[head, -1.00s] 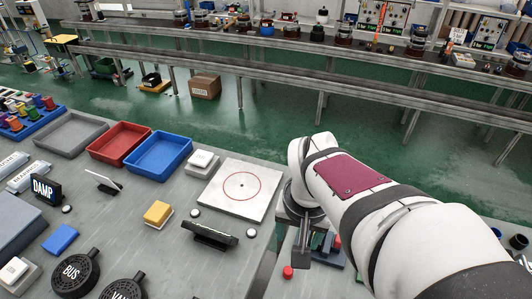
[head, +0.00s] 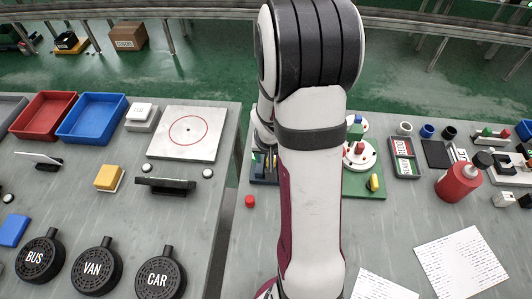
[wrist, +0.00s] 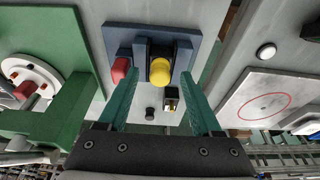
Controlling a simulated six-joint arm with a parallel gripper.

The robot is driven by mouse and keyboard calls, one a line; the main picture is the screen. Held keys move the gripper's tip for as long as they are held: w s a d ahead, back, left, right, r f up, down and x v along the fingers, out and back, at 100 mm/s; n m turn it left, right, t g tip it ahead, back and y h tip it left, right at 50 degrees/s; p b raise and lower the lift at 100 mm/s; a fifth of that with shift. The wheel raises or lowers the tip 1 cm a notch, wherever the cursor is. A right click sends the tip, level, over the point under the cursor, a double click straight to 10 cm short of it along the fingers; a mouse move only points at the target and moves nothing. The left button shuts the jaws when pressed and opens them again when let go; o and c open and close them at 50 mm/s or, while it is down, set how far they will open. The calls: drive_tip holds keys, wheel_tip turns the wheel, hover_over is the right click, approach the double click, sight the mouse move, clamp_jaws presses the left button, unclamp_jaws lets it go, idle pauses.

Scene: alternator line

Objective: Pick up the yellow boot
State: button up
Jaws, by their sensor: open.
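The yellow boot (wrist: 160,72) shows in the wrist view as a rounded yellow piece in a blue-grey holder (wrist: 185,33). A red piece (wrist: 120,70) sits beside it on the left. My gripper (wrist: 160,78) is open, with its two green fingers on either side of the yellow boot in the picture. Nothing is held, and I cannot tell how far the fingertips are from the boot. In the head view my arm hides most of the gripper and the holder; only the holder's blue edge (head: 258,181) shows beside the arm.
A small black-and-yellow part (wrist: 171,98) lies near the right finger. A green board (wrist: 50,38) is on the left in the wrist view. A white plate with a red circle (head: 165,153) lies on the left table. A red knob (head: 249,201) stands near the holder.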

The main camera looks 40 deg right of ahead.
clamp_jaws()
idle(0.3)
